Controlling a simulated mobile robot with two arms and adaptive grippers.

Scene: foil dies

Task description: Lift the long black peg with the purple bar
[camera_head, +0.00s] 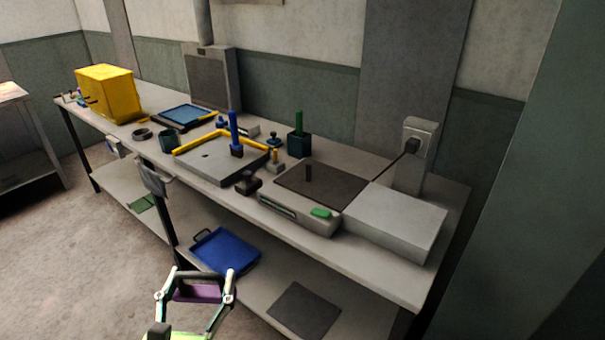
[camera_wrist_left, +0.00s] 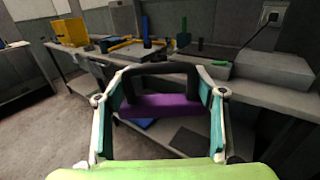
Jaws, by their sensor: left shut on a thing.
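My left gripper (camera_head: 197,284) is at the bottom of the head view, in front of the bench and clear of it. Its fingers are shut on a black peg (camera_head: 196,274) with a purple bar (camera_head: 199,293). In the left wrist view, the black peg (camera_wrist_left: 160,68) spans between the fingertips and bends down at both ends. The purple bar (camera_wrist_left: 160,106) lies crosswise below it, between the fingers (camera_wrist_left: 162,88). The held thing is up in the air, with the bench behind it. My right gripper is not in view.
The bench (camera_head: 340,258) carries a grey tray (camera_head: 210,165) with yellow bars, a yellow box (camera_head: 110,92), a dark-topped machine (camera_head: 325,185) and a grey block (camera_head: 395,222). A blue tray (camera_head: 226,251) and a dark plate (camera_head: 303,309) lie on the lower shelf. Open floor lies at left.

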